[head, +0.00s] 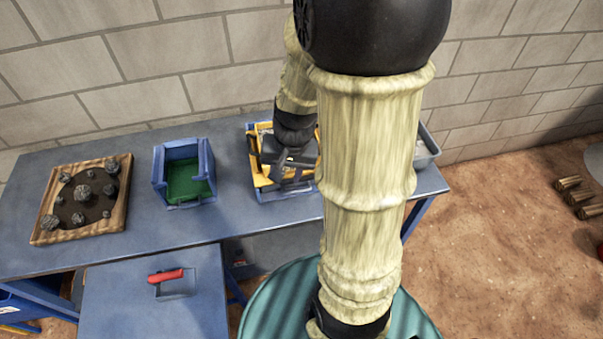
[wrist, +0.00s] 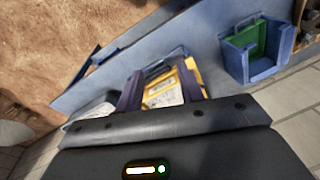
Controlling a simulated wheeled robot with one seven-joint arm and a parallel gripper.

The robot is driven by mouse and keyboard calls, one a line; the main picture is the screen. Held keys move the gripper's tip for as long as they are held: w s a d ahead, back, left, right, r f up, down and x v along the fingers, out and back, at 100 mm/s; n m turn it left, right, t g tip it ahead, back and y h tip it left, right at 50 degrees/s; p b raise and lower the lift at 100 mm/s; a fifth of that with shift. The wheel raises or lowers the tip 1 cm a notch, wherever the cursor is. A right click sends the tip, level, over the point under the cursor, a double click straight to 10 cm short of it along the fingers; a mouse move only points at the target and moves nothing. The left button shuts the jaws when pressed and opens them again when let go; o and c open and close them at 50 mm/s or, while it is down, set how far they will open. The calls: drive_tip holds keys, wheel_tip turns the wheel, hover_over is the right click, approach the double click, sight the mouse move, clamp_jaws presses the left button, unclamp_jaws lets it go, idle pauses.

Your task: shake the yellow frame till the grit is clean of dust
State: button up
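The yellow frame (head: 254,164) is at the back of the blue table, in or on a blue holder (head: 251,128). My arm hides its right part. My gripper (head: 284,172) is over the frame, pointing down. In the wrist view the two dark fingers of my gripper (wrist: 159,80) stand well apart. The yellow frame (wrist: 193,76) shows between and beyond them, with pale grey material (wrist: 163,92) inside it. The fingers look empty, but I cannot tell whether they touch the frame. I cannot make out grit from dust.
A blue bin with a green inside (head: 185,180) stands left of the frame. A wooden tray with several dark stones (head: 122,202) is farther left. A grey tray (head: 427,149) is partly hidden right of my arm. A red-handled tool (head: 167,275) lies on the lower front table.

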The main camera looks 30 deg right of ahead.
sight(302, 179)
drive_tip(key=w+d+f+m+y+p, duration=0.1)
drive_tip(key=w+d+m, duration=0.1)
drive_tip(key=d+m, duration=0.5)
drive_tip(key=w+d+f+m+t+y+p, duration=0.1)
drive_tip(key=w+d+m+y, duration=0.1)
drive_tip(key=d+m, duration=0.5)
drive_tip(key=shift+w+d+f+t, duration=0.15)
drive_tip(key=shift+d+f+t, duration=0.15)
drive_tip(key=shift+d, duration=0.1)
drive_tip(key=shift+f, duration=0.1)
drive_tip(key=x, duration=1.7)
drive_tip(key=shift+w+f, duration=0.1)
drive_tip(key=shift+w, duration=0.05)
clamp_jaws()
